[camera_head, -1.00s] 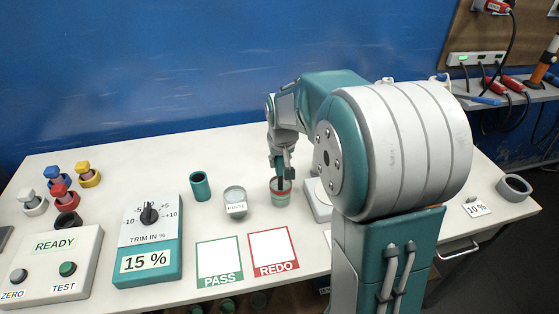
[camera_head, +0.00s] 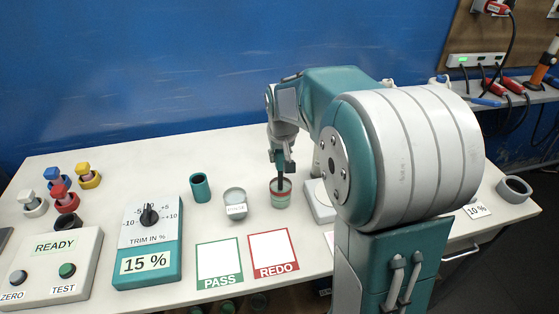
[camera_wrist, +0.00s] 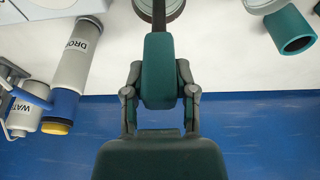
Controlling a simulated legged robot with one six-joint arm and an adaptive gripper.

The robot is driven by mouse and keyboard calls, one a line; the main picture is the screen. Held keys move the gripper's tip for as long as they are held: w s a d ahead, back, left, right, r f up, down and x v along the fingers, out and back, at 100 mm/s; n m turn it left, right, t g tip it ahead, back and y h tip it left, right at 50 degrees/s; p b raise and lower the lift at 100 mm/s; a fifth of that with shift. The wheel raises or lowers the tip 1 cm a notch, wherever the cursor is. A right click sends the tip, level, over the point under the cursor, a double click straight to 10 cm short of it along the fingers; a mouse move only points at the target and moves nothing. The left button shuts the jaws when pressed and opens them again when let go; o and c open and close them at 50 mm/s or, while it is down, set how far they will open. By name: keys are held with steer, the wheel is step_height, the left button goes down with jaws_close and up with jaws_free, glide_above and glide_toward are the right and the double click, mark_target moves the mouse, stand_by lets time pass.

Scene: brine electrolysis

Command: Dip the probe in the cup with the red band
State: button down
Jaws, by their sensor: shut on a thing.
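In the wrist view, my gripper (camera_wrist: 158,88) holds the probe's teal handle (camera_wrist: 158,60), and the shaft reaches towards a cup rim (camera_wrist: 145,10) at the top edge.
A grey labelled cup (camera_head: 235,199) and a teal open cylinder (camera_head: 200,187) stand to the left. A white device (camera_head: 318,203) is close on the right. Bottles, one marked DROP (camera_wrist: 76,55), show in the wrist view. PASS (camera_head: 218,262) and REDO (camera_head: 272,252) cards lie in front.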

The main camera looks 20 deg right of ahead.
steer(key=shift+r, duration=4.35)
steer(key=shift+w, duration=0.1)
